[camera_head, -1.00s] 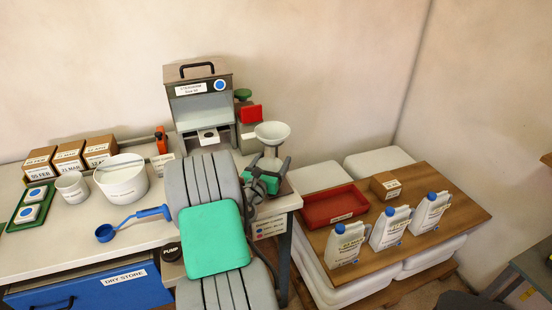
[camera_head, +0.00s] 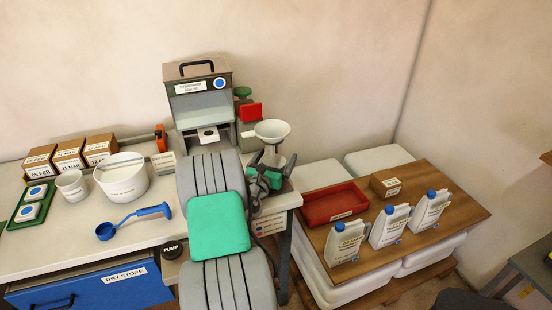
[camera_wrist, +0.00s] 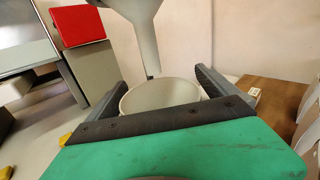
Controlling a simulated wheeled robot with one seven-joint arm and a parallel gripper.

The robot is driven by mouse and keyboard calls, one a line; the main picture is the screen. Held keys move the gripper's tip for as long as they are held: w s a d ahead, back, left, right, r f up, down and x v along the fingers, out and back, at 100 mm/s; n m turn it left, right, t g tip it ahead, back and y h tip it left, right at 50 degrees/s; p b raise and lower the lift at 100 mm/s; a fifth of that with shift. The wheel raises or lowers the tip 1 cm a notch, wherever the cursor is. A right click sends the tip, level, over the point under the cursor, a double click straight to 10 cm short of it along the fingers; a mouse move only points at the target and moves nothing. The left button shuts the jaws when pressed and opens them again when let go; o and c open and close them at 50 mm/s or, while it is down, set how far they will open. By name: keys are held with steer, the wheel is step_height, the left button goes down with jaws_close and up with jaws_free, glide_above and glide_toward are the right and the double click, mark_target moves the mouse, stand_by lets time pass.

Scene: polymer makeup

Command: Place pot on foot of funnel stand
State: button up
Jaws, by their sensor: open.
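The funnel (camera_head: 272,130) of the stand is white and sits right of the grey press; in the wrist view its spout (camera_wrist: 149,55) points down. Just below the spout tip is a pale, round, open-topped pot (camera_wrist: 160,95). My gripper (camera_wrist: 160,78) is open, with one dark finger on each side of the pot; I cannot tell whether either touches it. In the head view my gripper (camera_head: 275,158) is below the funnel and the pot is not clearly seen there. The pot's base and the stand's foot are hidden by my gripper.
A grey press (camera_head: 205,110) and a red block (camera_head: 250,112) stand close on the left of the funnel. A white bucket (camera_head: 122,178), a white cup (camera_head: 72,186) and a blue scoop (camera_head: 130,221) are farther left. A red tray (camera_head: 334,204) and several white bottles are at right.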

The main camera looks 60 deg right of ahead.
steer(key=shift+r, duration=0.25)
steer(key=a, duration=0.4)
steer(key=a+b, duration=0.1)
steer(key=a, duration=0.3)
steer(key=s+a, duration=0.1)
steer(key=a, duration=0.3)
steer(key=shift+f+b, duration=0.15)
steer(key=shift+b, duration=0.15)
